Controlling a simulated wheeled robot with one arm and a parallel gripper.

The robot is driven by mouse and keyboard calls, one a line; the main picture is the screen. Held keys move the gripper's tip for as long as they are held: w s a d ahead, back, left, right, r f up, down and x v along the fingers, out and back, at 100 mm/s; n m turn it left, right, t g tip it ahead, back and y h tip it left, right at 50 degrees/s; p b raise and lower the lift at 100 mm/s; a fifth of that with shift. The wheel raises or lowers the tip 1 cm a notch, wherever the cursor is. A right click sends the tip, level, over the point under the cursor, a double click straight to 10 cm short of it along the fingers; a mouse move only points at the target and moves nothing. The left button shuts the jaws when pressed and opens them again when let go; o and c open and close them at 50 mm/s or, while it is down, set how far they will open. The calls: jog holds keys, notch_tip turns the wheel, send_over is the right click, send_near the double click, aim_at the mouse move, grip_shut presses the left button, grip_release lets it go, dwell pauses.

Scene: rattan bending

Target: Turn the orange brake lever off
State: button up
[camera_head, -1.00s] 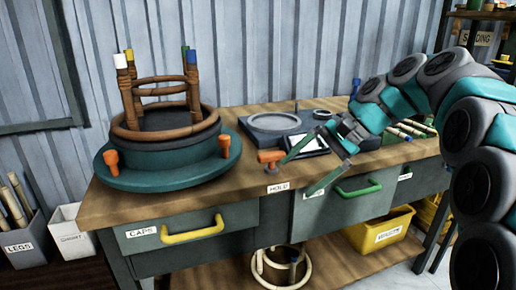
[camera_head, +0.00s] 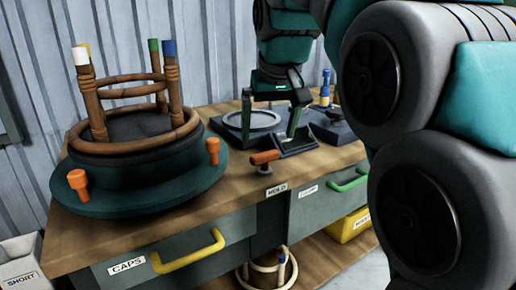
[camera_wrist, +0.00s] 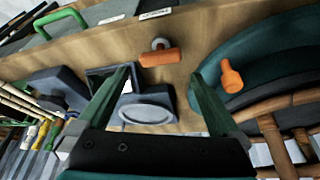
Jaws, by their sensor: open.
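The orange brake lever (camera_head: 265,157) lies at the bench's front edge above a small white label, its handle pointing left with a grey round pivot. It also shows in the wrist view (camera_wrist: 160,57), at the top centre. My gripper (camera_head: 269,140) is open and empty, fingers pointing down, above and behind the lever from the head view. In the wrist view the lever appears just beyond and between the two fingertips (camera_wrist: 162,72). No contact with the lever is visible.
A teal turntable (camera_head: 140,195) with orange knobs and a rattan stool frame (camera_head: 135,80) stands left. A dark tilted panel (camera_head: 290,142) and grey round plate (camera_head: 252,119) lie near the gripper. Yellow (camera_head: 188,252) and green (camera_head: 348,180) drawer handles stick out in front.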

aim_at(265, 153)
jog(key=shift+x, duration=3)
jog(key=c, duration=1)
jog(key=shift+d+n+g+y, duration=0.1)
jog(key=shift+n+g+y, duration=0.4)
jog(key=shift+n, duration=1.5)
jog(key=shift+c, duration=0.4)
jog(key=o, duration=1.1)
jog(key=shift+v, duration=3.9)
jog(key=shift+s+d+f, duration=0.1)
jog(key=shift+s+d, duration=0.05)
